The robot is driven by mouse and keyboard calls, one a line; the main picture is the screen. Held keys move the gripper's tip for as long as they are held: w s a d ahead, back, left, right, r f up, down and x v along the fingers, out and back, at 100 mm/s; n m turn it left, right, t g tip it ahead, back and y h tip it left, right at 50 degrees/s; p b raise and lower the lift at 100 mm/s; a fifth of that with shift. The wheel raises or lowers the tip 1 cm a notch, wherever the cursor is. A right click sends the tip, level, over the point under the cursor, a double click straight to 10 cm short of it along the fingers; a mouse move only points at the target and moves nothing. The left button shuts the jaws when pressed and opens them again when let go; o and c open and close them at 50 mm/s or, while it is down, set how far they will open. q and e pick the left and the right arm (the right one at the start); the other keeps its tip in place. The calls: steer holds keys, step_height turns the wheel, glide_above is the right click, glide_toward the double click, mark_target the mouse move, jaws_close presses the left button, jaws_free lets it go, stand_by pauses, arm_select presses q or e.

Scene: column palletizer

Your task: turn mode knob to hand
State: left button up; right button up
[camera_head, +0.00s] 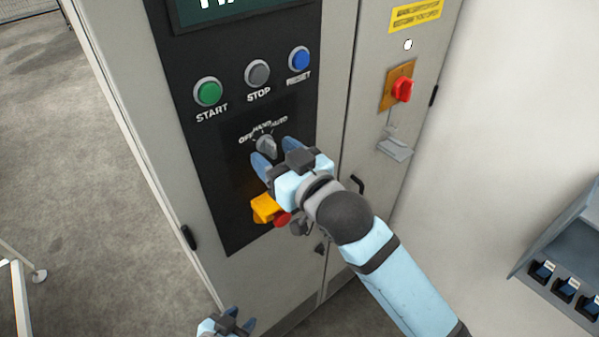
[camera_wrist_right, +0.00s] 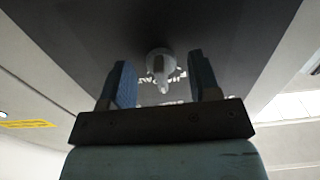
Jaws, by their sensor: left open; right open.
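The mode knob (camera_head: 266,145) is a small grey selector on the black control panel, with the labels OFF, HAND and AUTO above it. Its exact pointing direction is hard to tell. My right gripper (camera_head: 275,158) is open at the knob, its blue fingers just below it and to either side. In the right wrist view the knob (camera_wrist_right: 160,68) shows between and beyond the two open fingers (camera_wrist_right: 162,82), with no visible contact. My left gripper (camera_head: 228,322) is open and empty at the bottom edge of the head view, low in front of the cabinet.
Green START (camera_head: 208,92), grey STOP (camera_head: 257,73) and blue (camera_head: 299,59) buttons sit above the knob. A yellow block with a red button (camera_head: 267,208) lies below, partly hidden by my right gripper. A red rotary switch (camera_head: 402,89) is on the right door.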

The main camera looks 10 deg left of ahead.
steer(key=b+v, duration=0.2)
steer(key=v, duration=1.1)
steer(key=w+d+f+m+t+h, duration=0.1)
steer(key=d+f+m+h, duration=0.1)
steer(key=d+f, duration=0.35)
steer(key=d+f+m+h, duration=0.2)
steer(key=f, duration=0.6)
steer(key=w+d+f+m+t+h, duration=0.1)
steer(key=d+f+m+h, duration=0.1)
steer(key=d+f, duration=0.35)
steer(key=s+d+f+h, duration=0.1)
steer(key=s+d+f, duration=0.2)
steer(key=f, duration=0.3)
steer(key=s+d+f+m+g+h, duration=0.1)
steer(key=s+d+f+h, duration=0.1)
steer(key=s+d+f, duration=0.2)
steer(key=s+d+f+g+h+p, duration=0.1)
steer(key=s+d+f+h, duration=0.1)
steer(key=f, duration=0.6)
steer(key=shift+s+d+f, duration=0.25)
steer(key=shift+s+d, duration=0.4)
steer(key=shift+s, duration=0.35)
